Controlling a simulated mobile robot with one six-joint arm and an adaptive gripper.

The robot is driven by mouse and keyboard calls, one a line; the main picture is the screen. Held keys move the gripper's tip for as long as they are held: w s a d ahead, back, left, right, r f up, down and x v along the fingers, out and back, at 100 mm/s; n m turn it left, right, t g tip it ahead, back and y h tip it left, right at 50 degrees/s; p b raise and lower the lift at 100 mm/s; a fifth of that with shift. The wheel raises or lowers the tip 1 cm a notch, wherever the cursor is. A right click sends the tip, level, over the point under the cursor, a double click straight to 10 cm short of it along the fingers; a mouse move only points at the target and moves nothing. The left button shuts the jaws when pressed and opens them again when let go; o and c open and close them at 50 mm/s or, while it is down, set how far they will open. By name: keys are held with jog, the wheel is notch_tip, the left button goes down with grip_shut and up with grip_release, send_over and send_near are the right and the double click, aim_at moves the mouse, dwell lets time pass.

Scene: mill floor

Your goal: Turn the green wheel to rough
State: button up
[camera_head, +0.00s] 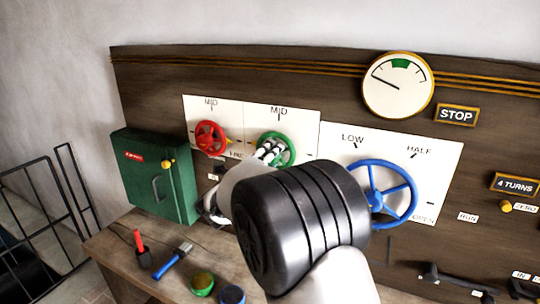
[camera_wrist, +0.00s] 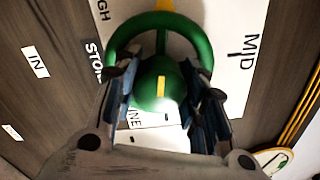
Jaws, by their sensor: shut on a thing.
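The green wheel (camera_head: 292,150) is mounted on a white plate with a MID mark above it in the head view. It also fills the upper middle of the wrist view (camera_wrist: 196,34), with a yellow stripe on its hub. My gripper (camera_head: 268,152) reaches it from the front. In the wrist view my gripper (camera_wrist: 163,78) has its fingers on both sides of the hub, inside the rim, shut on the wheel. The wrist view shows MID to the right of the wheel, letters ending in GH at upper left, and part of a FINE label below. My arm hides the wheel's lower left in the head view.
A red wheel (camera_head: 209,138) is close at left and a blue wheel (camera_head: 411,197) at right. A green box (camera_head: 160,178) hangs at far left. A dial gauge (camera_head: 397,87) is above. Tools and small pots lie on the bench (camera_head: 118,255) below.

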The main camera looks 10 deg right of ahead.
jog(key=shift+n, duration=1.1)
jog(key=shift+p, duration=0.3)
jog(key=o, duration=1.1)
jog(key=shift+c, duration=0.2)
jog(key=v, duration=1.2)
jog(key=shift+w, duration=0.1)
